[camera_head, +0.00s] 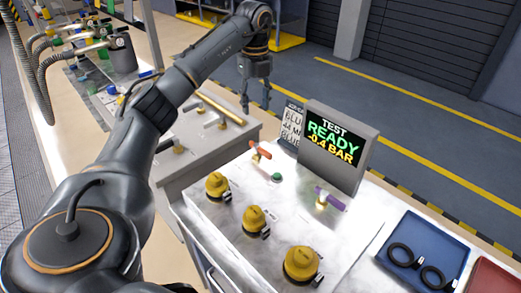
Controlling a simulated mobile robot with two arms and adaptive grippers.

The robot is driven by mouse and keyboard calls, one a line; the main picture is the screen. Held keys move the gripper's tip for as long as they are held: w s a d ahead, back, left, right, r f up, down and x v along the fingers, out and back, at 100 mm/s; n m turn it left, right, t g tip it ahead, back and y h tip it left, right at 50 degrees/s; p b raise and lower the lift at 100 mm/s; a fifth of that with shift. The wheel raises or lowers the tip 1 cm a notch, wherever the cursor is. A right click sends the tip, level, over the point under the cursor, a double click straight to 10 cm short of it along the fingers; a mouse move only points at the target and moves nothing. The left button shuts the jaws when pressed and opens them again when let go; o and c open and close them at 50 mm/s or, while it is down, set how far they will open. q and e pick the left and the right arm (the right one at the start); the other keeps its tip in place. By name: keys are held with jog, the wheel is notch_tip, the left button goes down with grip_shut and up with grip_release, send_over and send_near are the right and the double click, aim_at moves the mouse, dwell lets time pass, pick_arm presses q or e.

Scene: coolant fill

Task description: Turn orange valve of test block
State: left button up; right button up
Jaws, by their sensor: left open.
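The test block (285,222) is a pale bench unit with a screen (337,142) reading "TEST READY -0.4 BAR". Its orange valve (262,151) is a small lever handle on a brass stem, near the block's back left corner. A purple-handled valve (330,199) stands to its right, below the screen. My left gripper (256,104) is open and empty, pointing down. In the picture it is above the orange valve and apart from it. My right gripper is not in view.
Several yellow caps (217,185) stand along the block's front. A green button (276,177) sits near the orange valve. A small sign (291,124) stands left of the screen. A blue tray (423,255) with black rings lies at right. A brass-handled unit (215,130) is at left.

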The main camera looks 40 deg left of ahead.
aim_at(257, 145)
pick_arm(q)
notch_tip(257, 145, down, 18)
jog(key=shift+w+r+b, duration=0.1)
jog(key=shift+r+b, duration=0.1)
jog(key=shift+b, duration=0.15)
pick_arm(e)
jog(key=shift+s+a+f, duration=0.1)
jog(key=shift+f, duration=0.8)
pick_arm(q)
grip_shut()
